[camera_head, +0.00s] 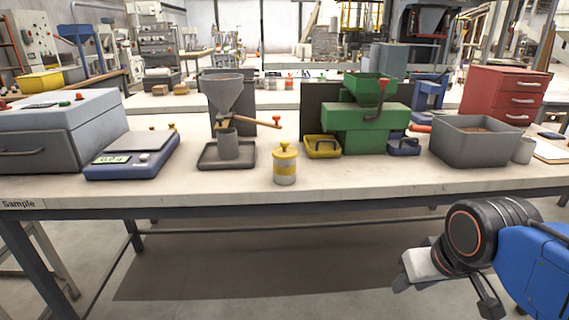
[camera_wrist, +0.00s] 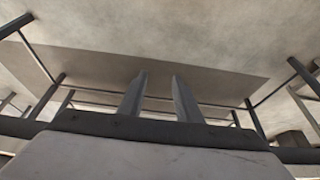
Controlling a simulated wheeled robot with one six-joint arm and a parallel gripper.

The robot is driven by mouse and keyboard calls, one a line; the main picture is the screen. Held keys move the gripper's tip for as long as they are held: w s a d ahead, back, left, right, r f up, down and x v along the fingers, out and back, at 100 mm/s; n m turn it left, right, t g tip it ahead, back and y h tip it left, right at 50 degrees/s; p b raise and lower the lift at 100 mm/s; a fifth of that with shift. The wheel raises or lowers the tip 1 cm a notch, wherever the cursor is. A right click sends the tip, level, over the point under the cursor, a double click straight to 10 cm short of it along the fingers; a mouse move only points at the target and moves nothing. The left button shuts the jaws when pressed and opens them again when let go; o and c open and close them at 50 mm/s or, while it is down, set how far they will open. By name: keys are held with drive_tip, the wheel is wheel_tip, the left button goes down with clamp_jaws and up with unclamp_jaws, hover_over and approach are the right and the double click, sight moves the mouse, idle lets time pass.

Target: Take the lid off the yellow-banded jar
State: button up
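The yellow-banded jar (camera_head: 285,172) stands upright near the front edge of the workbench, left of centre in the head view. Its body is pale with a yellow band around it. A yellow lid (camera_head: 285,153) with a small knob sits on top of it. My gripper is low at the right in the head view, in front of the bench and below its top, well away from the jar. In the wrist view my gripper (camera_wrist: 160,82) shows two fingers apart with nothing between them. The jar is not visible in the wrist view.
Left of the jar are a funnel stand (camera_head: 226,160) with a wooden handle and a blue scale (camera_head: 133,157). Behind right are a yellow tray (camera_head: 322,148) and a green machine (camera_head: 366,122). A grey bin (camera_head: 475,148) stands further right. The bench front (camera_head: 370,180) right of the jar is clear.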

idle(0.4)
drive_tip(key=o, duration=0.8)
drive_tip(key=shift+w+r, duration=0.15)
drive_tip(key=shift+r, duration=0.15)
drive_tip(key=o, duration=0.3)
drive_tip(key=w+a+r+n, duration=0.1)
drive_tip(key=w+r, duration=0.3)
drive_tip(key=r, duration=0.2)
drive_tip(key=w+a+r+n+g, duration=0.1)
drive_tip(key=w+a+r+n, duration=0.1)
drive_tip(key=w+r, duration=0.2)
wheel_tip(320, 180, up, 3)
drive_tip(key=shift+w+a+r, duration=0.1)
drive_tip(key=shift+w+a, duration=0.2)
drive_tip(key=w+a+r+n+g, duration=0.2)
drive_tip(key=w+a+r+n, duration=0.3)
drive_tip(key=w+a+r, duration=0.6)
drive_tip(key=w+a+r+n+g, duration=0.2)
drive_tip(key=w+a+r+n, duration=0.55)
drive_tip(key=r, duration=0.55)
drive_tip(key=m, duration=0.2)
hover_over(285, 141)
drive_tip(key=f, duration=1.2)
drive_tip(key=shift+d, duration=0.2)
drive_tip(key=shift+a+f, duration=0.15)
drive_tip(key=shift+f, duration=1.2)
drive_tip(key=shift+a+f, duration=0.1)
drive_tip(key=shift+f, duration=1.2)
